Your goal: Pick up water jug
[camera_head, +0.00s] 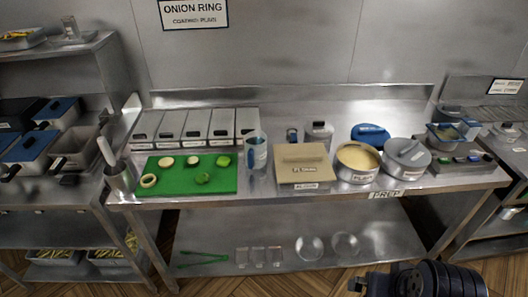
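A clear, tall jug (256,151), which looks like the water jug, stands upright on the steel prep table (340,207). It is between the green cutting board (220,182) and a tan box labelled flour (302,165). Its contents are hard to make out. At the bottom right edge is a black part of my arm, with what may be my gripper (366,284) at its left end. It is low, in front of the table and well apart from the jug. Its fingers are not clear enough to show whether they are open.
Cut onion and green pieces lie on the board. Lidded steel bins (197,127) stand behind it. A metal cup with utensils (119,178) is at the left edge. Clear table shows in front of the jug.

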